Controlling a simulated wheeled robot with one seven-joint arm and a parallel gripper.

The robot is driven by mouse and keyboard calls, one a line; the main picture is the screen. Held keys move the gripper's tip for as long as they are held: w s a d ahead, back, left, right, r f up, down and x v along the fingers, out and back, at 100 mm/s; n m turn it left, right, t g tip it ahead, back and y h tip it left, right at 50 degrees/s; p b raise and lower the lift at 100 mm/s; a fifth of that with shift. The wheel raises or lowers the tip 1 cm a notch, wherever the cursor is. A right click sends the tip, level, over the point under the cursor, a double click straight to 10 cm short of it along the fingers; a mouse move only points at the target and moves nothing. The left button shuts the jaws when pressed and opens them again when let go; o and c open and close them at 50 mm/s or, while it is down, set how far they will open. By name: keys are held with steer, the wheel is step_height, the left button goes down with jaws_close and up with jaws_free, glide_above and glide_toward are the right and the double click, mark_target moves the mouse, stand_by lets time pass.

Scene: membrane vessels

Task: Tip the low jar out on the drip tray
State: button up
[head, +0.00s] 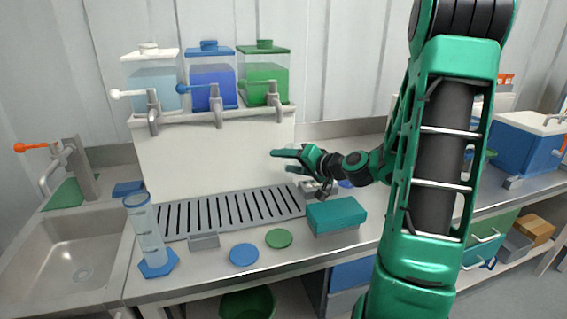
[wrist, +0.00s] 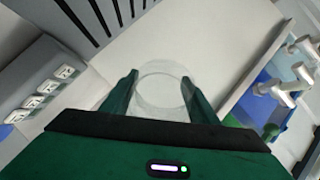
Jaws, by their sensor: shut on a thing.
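My gripper (head: 281,161) is shut on a clear, low round jar (wrist: 161,88); the jar sits between the two green fingers in the wrist view. It is see-through and hard to make out in the head view. I cannot tell whether it holds any liquid. The drip tray (head: 228,211), grey with dark slots, lies on the counter below and left of my gripper in the head view. Its slotted edge also shows at the upper left of the wrist view (wrist: 95,18).
Three vessels, white-lidded (head: 152,75), blue (head: 210,78) and green (head: 264,74), stand with taps on a white stand (head: 205,160). A clear cylinder (head: 147,232) stands front left. A teal box (head: 336,216) and blue (head: 243,255) and green (head: 278,238) discs lie in front.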

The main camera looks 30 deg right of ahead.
steer(key=f+m+g, duration=0.1)
steer(key=f+m+g+y, duration=0.1)
steer(key=g, duration=0.1)
steer(key=f+m+g+y, duration=0.1)
steer(key=f+m+g, duration=0.1)
steer(key=shift+w+d, duration=0.25)
steer(key=shift+d, duration=0.05)
steer(key=shift+s+a+f+m+g+y, duration=0.15)
steer(key=shift+f+m+g+y, duration=0.45)
steer(key=shift+g, duration=0.3)
steer(key=shift+s+a+r+m+g+y, duration=0.2)
steer(key=shift+r+m+g+y, duration=0.3)
steer(key=shift+g+y, duration=0.1)
steer(key=shift+s+a+r+m+g+y, duration=0.15)
steer(key=shift+s+a+m+g+y, duration=0.1)
steer(key=shift+m+g+y, duration=0.25)
steer(key=shift+s+a+r+m+g+y, duration=0.15)
steer(key=shift+s+m+g+y, duration=0.2)
steer(key=shift+g, duration=0.25)
steer(key=g+y, duration=0.1)
steer(key=s+a+r+m+g+y, duration=0.1)
steer(key=m+g+y, duration=0.1)
steer(key=shift+s+a+r+m, duration=0.25)
steer(key=shift+s+a, duration=0.05)
steer(key=shift+s, duration=0.1)
